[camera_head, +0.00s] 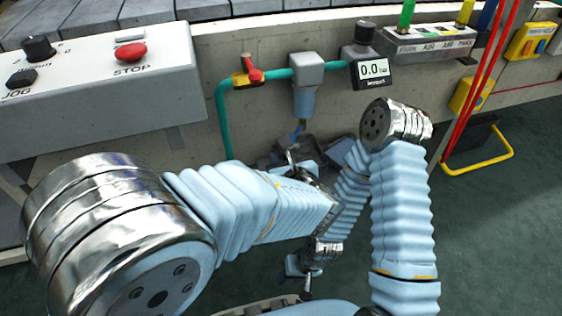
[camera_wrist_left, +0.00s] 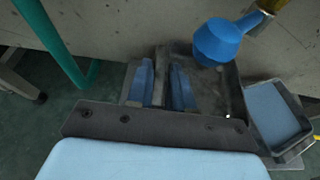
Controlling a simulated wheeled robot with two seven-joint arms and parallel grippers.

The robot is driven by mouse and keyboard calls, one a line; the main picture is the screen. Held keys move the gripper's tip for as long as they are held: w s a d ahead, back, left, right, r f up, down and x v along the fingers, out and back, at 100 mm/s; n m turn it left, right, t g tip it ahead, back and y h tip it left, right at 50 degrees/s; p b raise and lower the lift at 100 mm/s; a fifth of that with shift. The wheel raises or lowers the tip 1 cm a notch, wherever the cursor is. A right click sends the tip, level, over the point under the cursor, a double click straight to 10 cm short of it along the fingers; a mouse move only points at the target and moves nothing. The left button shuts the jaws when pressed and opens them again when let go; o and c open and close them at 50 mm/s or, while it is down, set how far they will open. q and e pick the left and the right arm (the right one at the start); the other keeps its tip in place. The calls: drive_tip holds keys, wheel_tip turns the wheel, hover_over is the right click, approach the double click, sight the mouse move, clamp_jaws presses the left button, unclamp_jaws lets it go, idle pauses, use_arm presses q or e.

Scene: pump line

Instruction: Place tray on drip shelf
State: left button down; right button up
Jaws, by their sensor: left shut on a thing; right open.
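My left gripper (camera_wrist_left: 164,88) is shut on a dark grey tray (camera_wrist_left: 222,92); its two blue fingers show at the tray's near left side. The tray is below the blue bowl end of the filter (camera_wrist_left: 217,42), apart from the bench wall or touching it, I cannot tell. In the head view my left gripper (camera_head: 292,158) is by the dark tray (camera_head: 268,160), low before the bench wall and largely hidden by my arm. My right gripper (camera_head: 305,290) is open, lower, near my base. I cannot make out the drip shelf distinctly.
A filter (camera_head: 306,80) hangs on the green pipe (camera_head: 224,115) with a red-handled valve (camera_head: 250,72) and a gauge (camera_head: 372,70). A STOP control box (camera_head: 100,85) is at left. A yellow rail (camera_head: 490,165) stands right. A dark-rimmed blue part (camera_wrist_left: 277,110) lies beside the tray.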

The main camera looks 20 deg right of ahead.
use_arm(q)
wheel_tip(320, 180, down, 2)
drive_tip(key=shift+s+f+b, duration=0.1)
drive_tip(key=shift+f+b, duration=0.15)
drive_tip(key=shift+b, duration=0.2)
drive_tip(key=shift+r, duration=0.2)
drive_tip(key=c, duration=1.5)
unclamp_jaws()
drive_tip(key=shift+f, duration=0.2)
drive_tip(key=o, duration=0.5)
use_arm(e)
drive_tip(key=shift+d+f, duration=0.2)
drive_tip(key=shift+f, duration=0.9)
use_arm(q)
drive_tip(key=shift+r+p, duration=0.3)
drive_tip(key=p+v, duration=0.2)
drive_tip(key=v, duration=1)
drive_tip(key=shift+f, duration=0.2)
use_arm(e)
wheel_tip(320, 180, up, 3)
drive_tip(key=shift+s+f, duration=0.1)
drive_tip(key=shift+f, duration=0.1)
use_arm(q)
drive_tip(key=shift+s+d, duration=0.1)
